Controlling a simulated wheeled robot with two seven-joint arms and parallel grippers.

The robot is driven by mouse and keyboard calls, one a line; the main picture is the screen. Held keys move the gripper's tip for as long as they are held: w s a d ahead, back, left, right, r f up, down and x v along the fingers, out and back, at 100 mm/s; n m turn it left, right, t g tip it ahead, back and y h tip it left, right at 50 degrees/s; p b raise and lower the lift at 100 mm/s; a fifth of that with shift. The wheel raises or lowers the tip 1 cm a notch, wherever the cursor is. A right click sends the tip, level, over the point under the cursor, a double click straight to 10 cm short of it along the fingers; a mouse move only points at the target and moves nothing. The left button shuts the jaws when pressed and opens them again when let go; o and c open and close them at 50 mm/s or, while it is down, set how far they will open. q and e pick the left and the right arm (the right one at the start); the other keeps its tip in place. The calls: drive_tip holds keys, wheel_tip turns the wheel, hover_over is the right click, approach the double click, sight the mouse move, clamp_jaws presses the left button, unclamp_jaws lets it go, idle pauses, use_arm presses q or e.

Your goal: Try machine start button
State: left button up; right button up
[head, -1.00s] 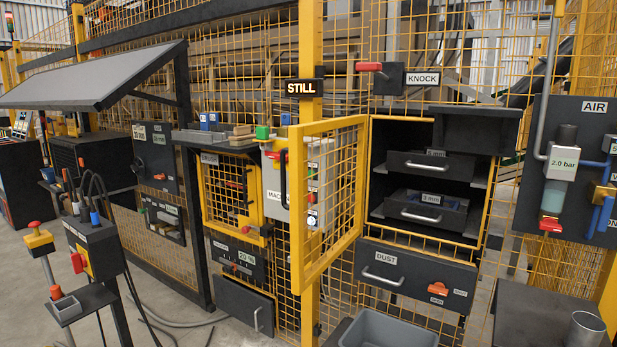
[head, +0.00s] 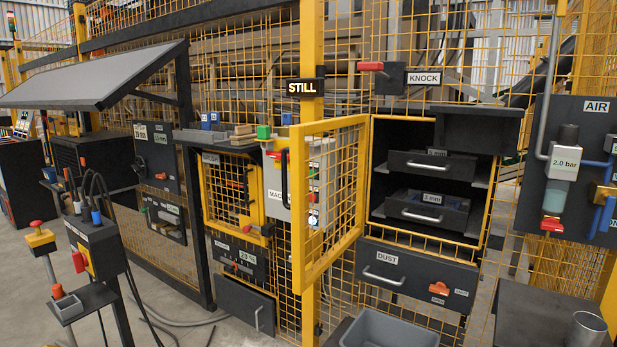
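A grey machine box (head: 299,190), with a label partly reading "MAC", hangs behind the open yellow mesh door. It carries a red part and small round controls (head: 313,220), seen through the mesh; I cannot tell which is the start button. The yellow mesh door (head: 330,195) stands open toward me, with a black handle (head: 285,177) near it. A black sign (head: 305,87) on the yellow post reads "STILL". Neither of my grippers is in the head view.
Inside the open cabinet are two drawers, the lower marked "3 mm" (head: 428,210). A "DUST" drawer (head: 415,275) is below. A grey bin (head: 390,328) stands in front. A control post (head: 95,245) with cables is at left, an "AIR" panel (head: 575,130) at right.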

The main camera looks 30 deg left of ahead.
idle(0.3)
use_arm(q)
clamp_jaws()
idle(1.6)
